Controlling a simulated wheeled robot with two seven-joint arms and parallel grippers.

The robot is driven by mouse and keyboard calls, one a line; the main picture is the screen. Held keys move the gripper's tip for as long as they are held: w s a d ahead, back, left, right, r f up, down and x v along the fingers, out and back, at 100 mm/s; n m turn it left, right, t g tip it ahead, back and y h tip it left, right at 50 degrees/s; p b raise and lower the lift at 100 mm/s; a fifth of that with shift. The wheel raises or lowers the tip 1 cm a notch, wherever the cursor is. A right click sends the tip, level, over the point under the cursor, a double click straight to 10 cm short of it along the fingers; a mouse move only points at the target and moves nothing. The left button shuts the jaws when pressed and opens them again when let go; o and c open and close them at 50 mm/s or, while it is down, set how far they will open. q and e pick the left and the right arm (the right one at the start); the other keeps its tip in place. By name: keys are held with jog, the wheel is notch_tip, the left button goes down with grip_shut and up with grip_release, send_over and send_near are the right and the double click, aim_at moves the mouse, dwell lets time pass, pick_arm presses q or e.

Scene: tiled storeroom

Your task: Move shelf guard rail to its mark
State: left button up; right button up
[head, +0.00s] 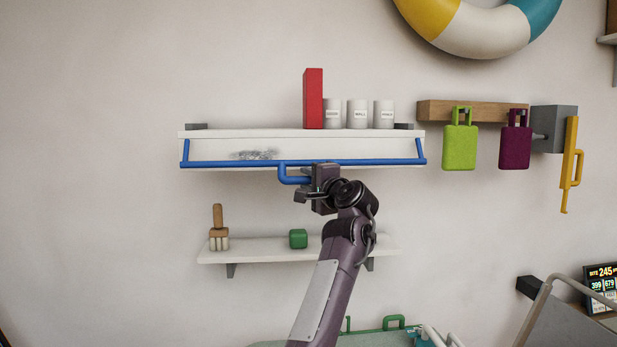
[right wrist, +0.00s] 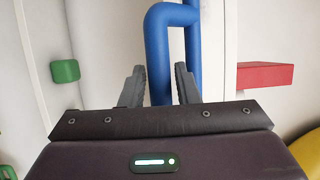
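The shelf guard rail (head: 235,163) is a long blue bar with short upturned ends and a small handle below its middle. It runs along the front of the upper white shelf (head: 215,134). My right gripper (head: 304,193) is at the handle, below the rail. A grey scuffed patch (head: 256,154) shows on the shelf front above the rail. I cannot make out a separate mark. My left gripper is not in view.
A red block (head: 313,99) and white canisters (head: 357,114) stand on the upper shelf. The lower shelf (head: 265,247) holds a brush (head: 218,230) and a green block (head: 298,239). Green (head: 459,146) and purple (head: 514,147) tags hang at the right. The left wall is clear.

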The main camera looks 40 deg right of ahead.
jog(key=shift+c, duration=0.2)
grip_shut()
jog(key=shift+s+a+b, duration=0.15)
jog(key=shift+b, duration=0.2)
